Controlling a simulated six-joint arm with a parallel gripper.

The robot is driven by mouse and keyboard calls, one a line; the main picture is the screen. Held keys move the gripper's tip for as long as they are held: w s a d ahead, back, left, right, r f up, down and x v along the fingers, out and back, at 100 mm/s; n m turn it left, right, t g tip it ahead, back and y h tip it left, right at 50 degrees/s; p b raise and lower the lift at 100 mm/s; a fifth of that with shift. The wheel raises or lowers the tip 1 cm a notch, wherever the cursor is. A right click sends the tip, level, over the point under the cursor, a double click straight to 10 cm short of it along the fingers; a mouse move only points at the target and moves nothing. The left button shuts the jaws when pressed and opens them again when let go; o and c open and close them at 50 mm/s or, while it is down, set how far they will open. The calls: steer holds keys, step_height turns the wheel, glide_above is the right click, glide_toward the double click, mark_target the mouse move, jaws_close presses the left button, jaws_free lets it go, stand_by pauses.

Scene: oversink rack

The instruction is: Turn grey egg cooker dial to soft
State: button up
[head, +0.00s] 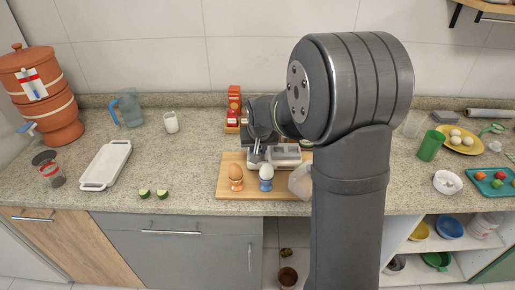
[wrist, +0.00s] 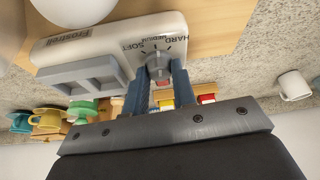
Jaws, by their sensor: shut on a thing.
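The grey egg cooker (head: 287,155) sits on a wooden board, partly hidden behind my arm in the head view. Its light grey body (wrist: 100,48) also shows in the wrist view, with two square recesses. The dial (wrist: 157,66) is a small dark grey knob by printed marks reading SOFT, MEDIUM and HARD. I cannot tell which mark it points to. My gripper (wrist: 160,78) has its two blue-grey fingers on either side of the dial, shut on it. In the head view my gripper (head: 256,153) is at the left end of the cooker.
The wooden board (head: 228,178) also carries a brown egg (head: 236,172) and a white egg (head: 267,172) in cups, in front of the cooker. A red-orange box (head: 233,104) stands behind. Counter space between is clear.

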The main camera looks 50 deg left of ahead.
steer(key=n, duration=0.2)
steer(key=n+g+y, duration=0.1)
steer(key=n, duration=0.1)
steer(key=shift+w+d+n+g, duration=0.1)
steer(key=shift+w+n+g, duration=0.05)
steer(key=shift+n+g, duration=0.15)
steer(key=shift+w+n+g, duration=0.1)
steer(key=shift+n+g, duration=0.8)
steer(key=shift+n, duration=1.3)
steer(key=o, duration=1)
steer(key=shift+r, duration=0.1)
steer(key=v, duration=1.7)
steer(key=shift+r, duration=0.1)
